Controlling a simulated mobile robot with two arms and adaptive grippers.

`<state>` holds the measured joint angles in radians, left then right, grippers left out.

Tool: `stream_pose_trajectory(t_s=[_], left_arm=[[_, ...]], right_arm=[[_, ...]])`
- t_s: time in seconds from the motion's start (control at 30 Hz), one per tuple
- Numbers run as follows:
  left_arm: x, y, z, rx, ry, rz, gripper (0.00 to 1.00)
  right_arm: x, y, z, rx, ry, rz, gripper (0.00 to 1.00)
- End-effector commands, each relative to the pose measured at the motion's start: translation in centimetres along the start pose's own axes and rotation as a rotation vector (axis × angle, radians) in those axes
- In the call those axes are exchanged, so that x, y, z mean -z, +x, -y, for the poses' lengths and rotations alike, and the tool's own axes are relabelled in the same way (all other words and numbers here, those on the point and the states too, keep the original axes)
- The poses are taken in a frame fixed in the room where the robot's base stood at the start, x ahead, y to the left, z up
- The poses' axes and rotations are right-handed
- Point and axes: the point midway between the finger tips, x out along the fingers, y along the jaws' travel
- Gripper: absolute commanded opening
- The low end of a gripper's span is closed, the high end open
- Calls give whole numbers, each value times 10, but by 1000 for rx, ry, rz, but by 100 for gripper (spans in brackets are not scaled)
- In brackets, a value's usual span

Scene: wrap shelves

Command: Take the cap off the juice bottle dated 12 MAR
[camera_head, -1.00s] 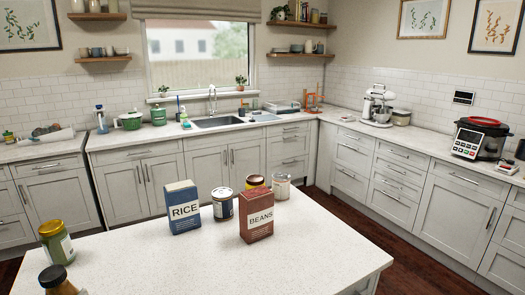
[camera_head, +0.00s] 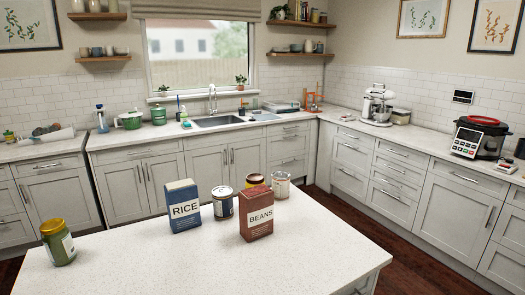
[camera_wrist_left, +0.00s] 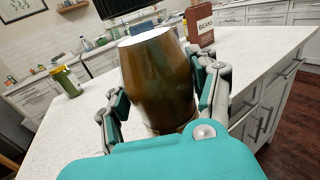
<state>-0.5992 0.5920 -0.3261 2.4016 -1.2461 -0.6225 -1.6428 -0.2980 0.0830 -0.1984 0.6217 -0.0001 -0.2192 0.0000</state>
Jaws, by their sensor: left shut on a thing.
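A brown, amber-looking bottle or jar (camera_wrist_left: 158,75) fills the middle of the left wrist view, with a pale, bright end face (camera_wrist_left: 143,37) at its far end. My left gripper (camera_wrist_left: 160,95) is shut around it, with a teal-and-grey finger on each side. No label, date or cap can be read on it from here. A green jar or bottle with a yellow lid and a pale label (camera_head: 58,243) stands upright at the island's left; it also shows in the left wrist view (camera_wrist_left: 66,82). Its print is unreadable. My right gripper is in neither view.
The island's front middle is clear.

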Motion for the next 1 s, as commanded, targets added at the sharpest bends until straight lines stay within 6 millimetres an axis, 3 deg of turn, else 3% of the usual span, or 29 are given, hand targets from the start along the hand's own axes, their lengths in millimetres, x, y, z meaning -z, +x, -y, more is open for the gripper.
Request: stream_pose_trajectory(t_s=[0.17,0.37,0.53,0.8,1.0], left_arm=[[3,-15,34,-15,-5,4,3],[4,-14,32,-17,-2,4,3],[19,-14,32,-13,2,5,3],[19,-14,32,-8,2,6,3],[17,-4,52,90,3,8,3]], right_arm=[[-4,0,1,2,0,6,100],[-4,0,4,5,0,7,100],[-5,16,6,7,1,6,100],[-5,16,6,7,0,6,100],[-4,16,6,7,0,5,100]])
